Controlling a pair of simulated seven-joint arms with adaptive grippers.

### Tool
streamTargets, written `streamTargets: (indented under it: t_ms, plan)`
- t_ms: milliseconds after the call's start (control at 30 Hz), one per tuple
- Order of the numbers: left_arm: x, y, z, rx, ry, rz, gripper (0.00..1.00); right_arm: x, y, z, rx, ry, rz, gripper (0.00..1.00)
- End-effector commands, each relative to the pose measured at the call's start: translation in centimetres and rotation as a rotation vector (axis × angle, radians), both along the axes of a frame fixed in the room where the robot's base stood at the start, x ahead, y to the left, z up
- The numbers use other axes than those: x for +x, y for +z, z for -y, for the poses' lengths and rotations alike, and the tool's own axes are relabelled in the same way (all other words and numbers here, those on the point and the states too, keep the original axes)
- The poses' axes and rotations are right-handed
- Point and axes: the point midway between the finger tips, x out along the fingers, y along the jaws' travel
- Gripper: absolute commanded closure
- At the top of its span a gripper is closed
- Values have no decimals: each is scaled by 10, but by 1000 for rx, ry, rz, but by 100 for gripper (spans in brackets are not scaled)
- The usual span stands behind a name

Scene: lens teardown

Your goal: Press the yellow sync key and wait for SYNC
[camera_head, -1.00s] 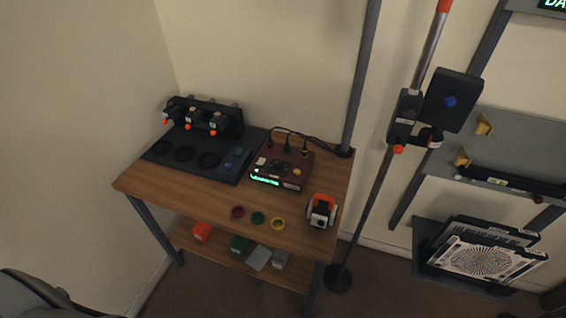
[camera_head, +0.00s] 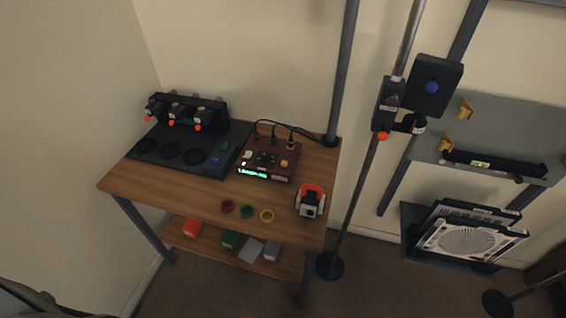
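A dark red box (camera_head: 268,160) with a lit green display (camera_head: 253,174) sits on the wooden table (camera_head: 150,188). The display text is too small to read. A yellow key (camera_head: 284,163) shows on the right part of the box's top, and a pale key (camera_head: 247,154) on its left part. Nothing touches the box apart from the cables at its back. Neither of my grippers is in view.
A black station (camera_head: 190,150) with several orange-tipped holders stands left of the box. Red, green and yellow rings (camera_head: 267,216) and an orange-white device (camera_head: 310,201) lie in front. A pole stand (camera_head: 352,200) rises on the right. The table's front left is clear.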

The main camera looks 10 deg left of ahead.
Motion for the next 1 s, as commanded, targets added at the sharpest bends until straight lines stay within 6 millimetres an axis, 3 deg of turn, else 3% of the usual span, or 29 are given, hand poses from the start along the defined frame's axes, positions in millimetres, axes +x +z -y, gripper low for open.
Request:
streamTargets:
  t_ms: [333, 733, 1000]
  plan:
    - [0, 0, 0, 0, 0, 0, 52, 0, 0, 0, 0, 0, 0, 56]
    - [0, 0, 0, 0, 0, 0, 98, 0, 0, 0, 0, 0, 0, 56]
    - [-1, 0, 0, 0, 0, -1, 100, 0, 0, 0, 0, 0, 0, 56]
